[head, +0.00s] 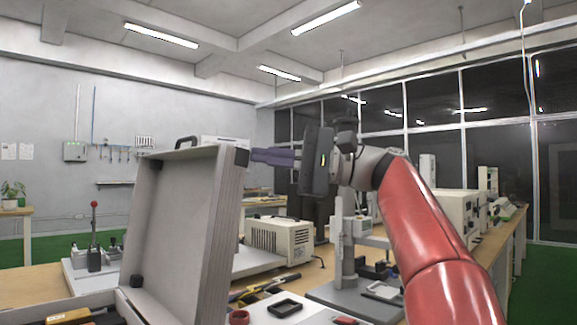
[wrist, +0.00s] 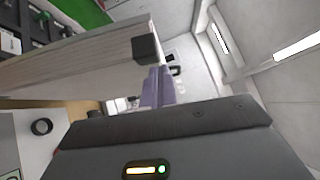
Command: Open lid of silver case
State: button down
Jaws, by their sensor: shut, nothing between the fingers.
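The silver case's lid (head: 175,230) stands raised, nearly upright, its grey inner face showing and a dark handle at its top edge. The case's base (head: 105,300) is at the lower left, mostly cut off by the frame. My gripper (head: 256,155) has its purple fingers closed together, with the tips at the lid's upper right corner. In the wrist view the fingers (wrist: 156,84) are beside the lid's edge (wrist: 85,62) and its black corner piece (wrist: 146,47). I cannot tell whether they touch it.
A beige power unit (head: 281,240) stands on the bench behind the lid. A grey stand with a post (head: 346,240) is below my arm. Tools, a black tray (head: 285,307) and a red ring (head: 239,317) lie to the right of the lid. A lever fixture (head: 94,255) is at left.

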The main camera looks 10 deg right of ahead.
jog(key=shift+s+a, duration=0.2)
jog(key=shift+a, duration=0.05)
jog(key=s+a+r+n+h+p, duration=0.1)
jog(key=s+a+r, duration=0.2)
jog(key=s+a, duration=0.3)
jog(key=a, duration=0.3)
jog(key=shift+s+a, duration=0.15)
jog(key=shift+a, duration=0.05)
jog(key=shift+r, duration=0.1)
